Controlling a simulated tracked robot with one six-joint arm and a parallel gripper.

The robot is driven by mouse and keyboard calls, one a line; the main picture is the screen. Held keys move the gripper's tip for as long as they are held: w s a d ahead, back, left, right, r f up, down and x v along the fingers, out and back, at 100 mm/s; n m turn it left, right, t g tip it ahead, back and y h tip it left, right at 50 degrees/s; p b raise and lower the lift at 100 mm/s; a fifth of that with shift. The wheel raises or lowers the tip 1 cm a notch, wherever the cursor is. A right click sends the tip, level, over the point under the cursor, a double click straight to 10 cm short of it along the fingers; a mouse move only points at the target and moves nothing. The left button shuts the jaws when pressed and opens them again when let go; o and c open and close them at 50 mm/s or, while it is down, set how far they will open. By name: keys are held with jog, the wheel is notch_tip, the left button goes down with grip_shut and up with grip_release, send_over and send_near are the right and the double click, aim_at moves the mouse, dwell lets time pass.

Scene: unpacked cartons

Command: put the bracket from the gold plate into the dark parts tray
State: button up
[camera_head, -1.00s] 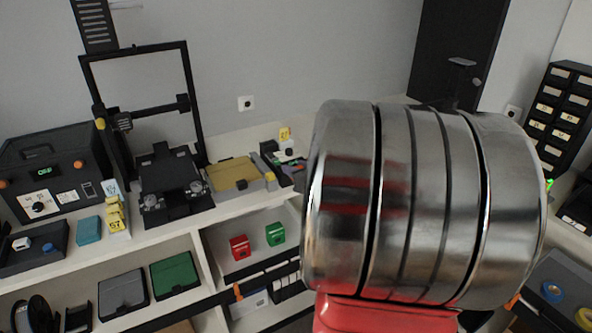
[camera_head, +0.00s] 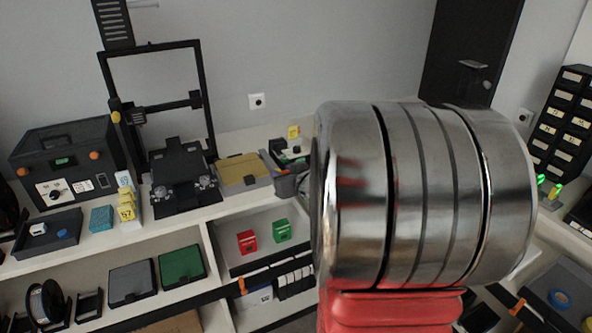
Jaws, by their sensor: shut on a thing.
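The gold plate (camera_head: 238,168) lies on the bench right of the printer. A small dark mark shows near its front edge, too small to identify, and I cannot make out the bracket. A dark tray (camera_head: 66,246) with a white piece and a blue piece in it stands at the left end of the bench. My thick metal and red arm link fills the right middle of the view and hides what is behind it. A grey shape just left of the link is too unclear to name.
A black printer (camera_head: 183,173) with a tall frame stands between the control box (camera_head: 66,160) and the gold plate. Yellow labelled blocks (camera_head: 127,203) and a blue block (camera_head: 101,218) stand by the tray. Red (camera_head: 246,241) and green (camera_head: 281,230) boxes sit on the shelf below.

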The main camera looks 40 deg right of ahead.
jog(key=w+a+f+n+y, duration=0.1)
jog(key=a+f, duration=0.4)
jog(key=a, duration=0.5)
jog(key=w+a+f+n+y, duration=0.1)
jog(key=w+a+f, duration=0.2)
jog(key=a, duration=0.8)
jog(key=w+a+f+n+y, duration=0.1)
jog(key=w+a+f+y, duration=0.1)
jog(key=a+f, duration=0.4)
jog(key=a, duration=0.5)
jog(key=shift+w+a+f+n+t, duration=0.15)
jog(key=shift+w+f+n+t, duration=0.15)
jog(key=shift+f+t, duration=0.1)
